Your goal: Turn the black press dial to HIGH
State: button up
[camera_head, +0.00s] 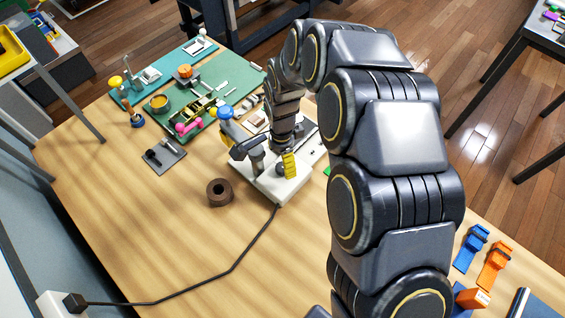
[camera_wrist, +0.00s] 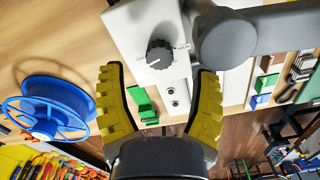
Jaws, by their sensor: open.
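A pale mark shows on the dial's lower left. My gripper (camera_wrist: 159,72) is open, with its yellow ribbed fingers on either side of the dial. I see no finger touching the dial, and the gap in depth is hard to judge. In the head view, the white press base (camera_head: 293,192) stands on the wooden table, and my gripper's yellow pad shows over it.
A grey press arm (camera_wrist: 228,38) stands close to the right finger. A blue spool (camera_wrist: 45,105) shows at left in the wrist view. In the head view, a brown ring (camera_head: 220,192) and a black cable (camera_head: 235,265) lie near the base. The table's front left is mostly clear.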

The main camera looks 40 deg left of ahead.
aim_at(282, 167)
jog(key=shift+f, duration=1.85)
grip_shut()
jog(key=shift+n, duration=1.6)
